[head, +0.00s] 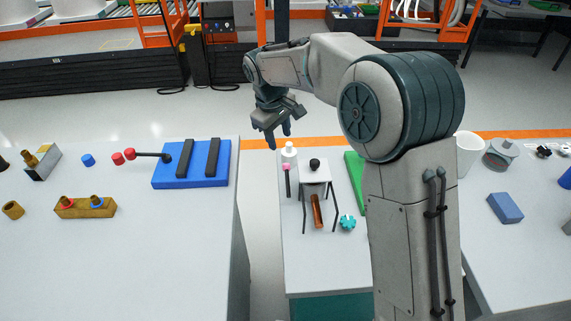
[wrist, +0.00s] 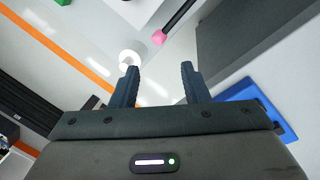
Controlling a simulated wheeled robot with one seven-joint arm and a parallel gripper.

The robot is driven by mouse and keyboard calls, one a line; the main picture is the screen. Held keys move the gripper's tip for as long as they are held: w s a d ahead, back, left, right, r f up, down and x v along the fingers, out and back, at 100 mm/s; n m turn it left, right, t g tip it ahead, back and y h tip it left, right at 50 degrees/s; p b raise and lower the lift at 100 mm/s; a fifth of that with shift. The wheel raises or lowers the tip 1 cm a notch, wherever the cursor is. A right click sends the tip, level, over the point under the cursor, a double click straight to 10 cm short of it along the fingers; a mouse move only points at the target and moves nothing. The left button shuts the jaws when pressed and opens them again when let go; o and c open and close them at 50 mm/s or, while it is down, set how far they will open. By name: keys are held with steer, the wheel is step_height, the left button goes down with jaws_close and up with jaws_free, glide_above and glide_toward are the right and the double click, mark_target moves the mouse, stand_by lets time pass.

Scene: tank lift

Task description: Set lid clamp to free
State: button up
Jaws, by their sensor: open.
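No part in view is labelled as the lid clamp, so I cannot tell for sure which it is. A dark rod with a pink end (head: 287,167) is on the narrow middle table. Its pink end (wrist: 158,38) shows ahead of the fingers in the wrist view. Beside it is a white round-topped piece (head: 289,150), also seen in the wrist view (wrist: 131,58). My gripper (head: 280,138) is open and empty, near the middle table's far end.
A white-topped stand (head: 313,174) with a black knob, a copper-coloured tube (head: 317,210), a teal toothed knob (head: 347,222) and a green piece (head: 354,172) share the middle table. A brass block (head: 84,208) is left. A gap separates the left and middle tables.

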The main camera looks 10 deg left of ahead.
mark_target(285, 165)
steer(key=f, duration=0.4)
steer(key=w+d+f, duration=0.1)
steer(key=f, duration=0.3)
steer(key=w+f+p, duration=0.1)
steer(key=f, duration=0.4)
steer(key=shift+d, duration=0.15)
jaws_close()
